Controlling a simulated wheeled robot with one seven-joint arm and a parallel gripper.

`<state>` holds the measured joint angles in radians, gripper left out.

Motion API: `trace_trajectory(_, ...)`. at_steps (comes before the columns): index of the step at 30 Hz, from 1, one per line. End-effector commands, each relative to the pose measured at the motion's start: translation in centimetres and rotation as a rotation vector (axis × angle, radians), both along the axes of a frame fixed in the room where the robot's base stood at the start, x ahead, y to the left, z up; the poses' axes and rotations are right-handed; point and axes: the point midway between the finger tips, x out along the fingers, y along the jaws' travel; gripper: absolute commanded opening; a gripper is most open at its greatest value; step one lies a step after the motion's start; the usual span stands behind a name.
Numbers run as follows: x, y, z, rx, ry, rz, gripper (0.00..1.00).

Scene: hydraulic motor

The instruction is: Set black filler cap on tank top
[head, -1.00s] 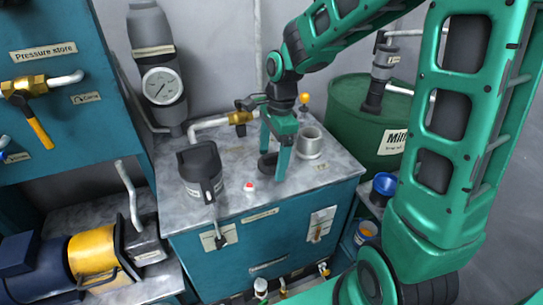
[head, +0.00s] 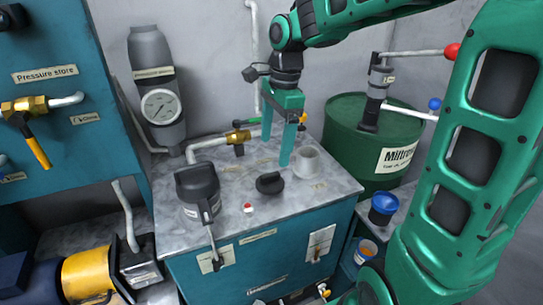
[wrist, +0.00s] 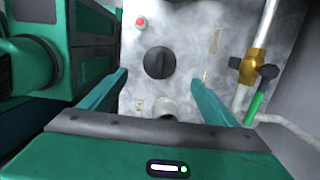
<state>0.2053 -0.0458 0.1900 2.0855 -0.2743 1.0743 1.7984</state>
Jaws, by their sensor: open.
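The black filler cap (head: 270,183) lies on the grey tank top (head: 240,172), and it also shows in the wrist view (wrist: 159,62). A light grey open neck (head: 306,162) stands on the tank top just right of the cap, partly showing in the wrist view (wrist: 169,106). My gripper (head: 276,150) is open and empty, its fingers pointing down above the tank top, clear of the cap. In the wrist view, its fingertips (wrist: 160,77) are spread on either side of the cap, with the cap visible between them.
A black-topped unit (head: 198,190) and a red button (head: 248,208) sit left of the cap. A brass valve (head: 238,137) and pipe run along the back. A green drum (head: 350,135) stands right. The tank top's front right is clear.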

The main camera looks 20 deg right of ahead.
Motion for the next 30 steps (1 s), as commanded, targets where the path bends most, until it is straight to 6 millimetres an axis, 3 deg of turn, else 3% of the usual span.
trace_trajectory(10, -0.1, -0.3, 1.0, -0.002, -0.001, 0.005, 0.82)
trace_trajectory(14, -1.3, -1.8, 0.9, -0.018, -0.012, 0.058, 0.82)
trace_trajectory(20, -6.2, -6.8, 0.2, -0.068, -0.041, 0.275, 0.82)
trace_trajectory(30, -17.3, -13.9, -2.5, -0.111, -0.056, 0.719, 0.82)
